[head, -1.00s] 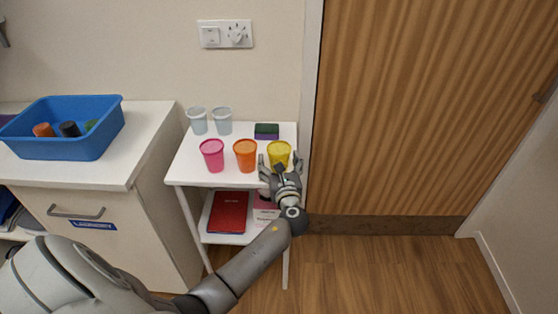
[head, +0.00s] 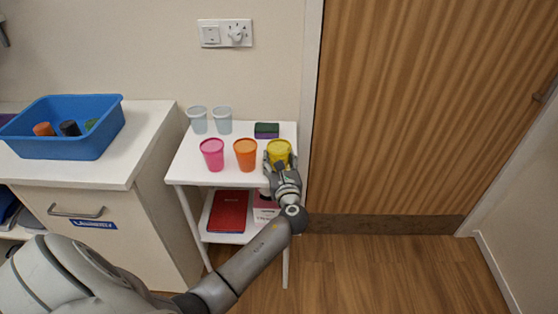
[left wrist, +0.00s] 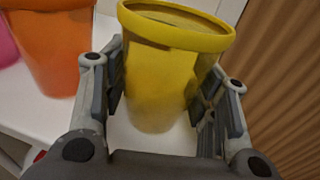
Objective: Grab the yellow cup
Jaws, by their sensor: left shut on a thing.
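The yellow cup (head: 279,148) stands upright on the right side of the small white shelf unit's top. My left gripper (head: 281,163) is at its front and shut on it, one finger on each side. In the left wrist view the yellow cup (left wrist: 165,75) fills the middle between the two fingers (left wrist: 163,95). The cup's lower front is hidden by the gripper in the head view. My right gripper is not in view.
An orange cup (head: 245,154) stands close to the left, then a pink cup (head: 212,154). Two pale cups (head: 197,120) (head: 222,121) and a dark sponge (head: 266,130) are behind. A blue bin (head: 75,145) sits on the left counter. A wooden door (head: 430,110) is at right.

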